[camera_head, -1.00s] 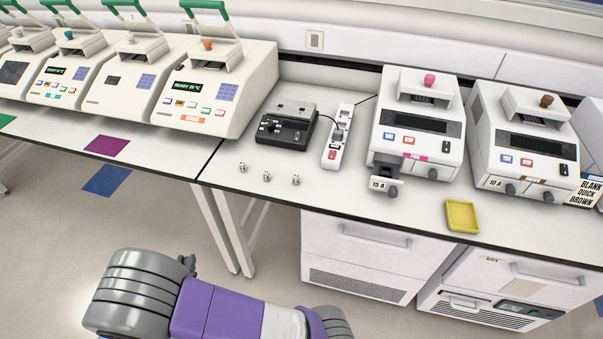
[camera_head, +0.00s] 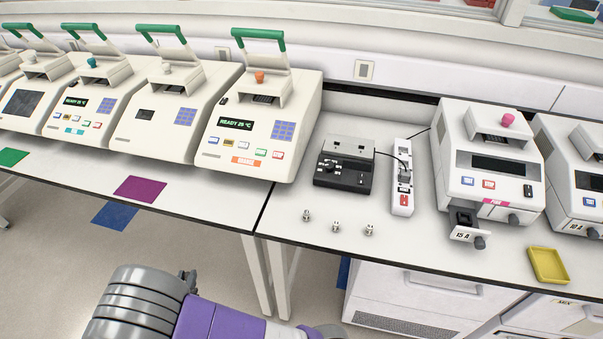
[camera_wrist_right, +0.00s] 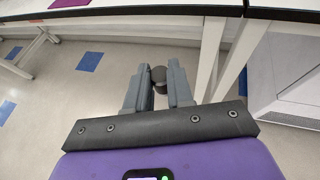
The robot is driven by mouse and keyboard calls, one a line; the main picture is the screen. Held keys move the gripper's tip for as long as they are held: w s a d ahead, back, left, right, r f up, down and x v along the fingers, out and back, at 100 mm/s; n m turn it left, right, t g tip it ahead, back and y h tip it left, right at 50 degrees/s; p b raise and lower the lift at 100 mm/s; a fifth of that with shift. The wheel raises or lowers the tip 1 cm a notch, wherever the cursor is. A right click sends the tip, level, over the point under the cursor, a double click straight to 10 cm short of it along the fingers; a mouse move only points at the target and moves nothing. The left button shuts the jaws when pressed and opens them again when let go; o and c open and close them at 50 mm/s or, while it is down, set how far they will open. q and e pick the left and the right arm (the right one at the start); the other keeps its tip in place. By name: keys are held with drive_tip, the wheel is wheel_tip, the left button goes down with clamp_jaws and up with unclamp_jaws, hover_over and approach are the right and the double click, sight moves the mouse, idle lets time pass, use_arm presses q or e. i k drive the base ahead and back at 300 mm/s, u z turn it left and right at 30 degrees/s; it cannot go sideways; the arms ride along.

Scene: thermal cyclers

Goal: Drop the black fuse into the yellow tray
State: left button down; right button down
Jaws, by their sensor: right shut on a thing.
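The yellow tray (camera_head: 549,265) lies on the bench at the far right of the head view, near the front edge, and looks empty. My right gripper (camera_head: 189,281) shows only as dark fingertips behind my grey arm link, in front of the bench and far left of the tray. In the right wrist view my right gripper (camera_wrist_right: 158,82) is shut on a small dark round piece, which appears to be the black fuse (camera_wrist_right: 158,74). Its lower part is hidden between the fingers. My left gripper is not in view.
A cycler has its 15 A drawer (camera_head: 466,228) pulled out left of the tray. Three small metallic pieces (camera_head: 336,227) stand near the bench edge. A black device (camera_head: 344,172) and a power strip (camera_head: 403,180) lie behind them. White cabinets (camera_head: 412,300) stand below.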

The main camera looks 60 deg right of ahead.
sight(552, 270)
drive_tip(key=z, duration=3.4)
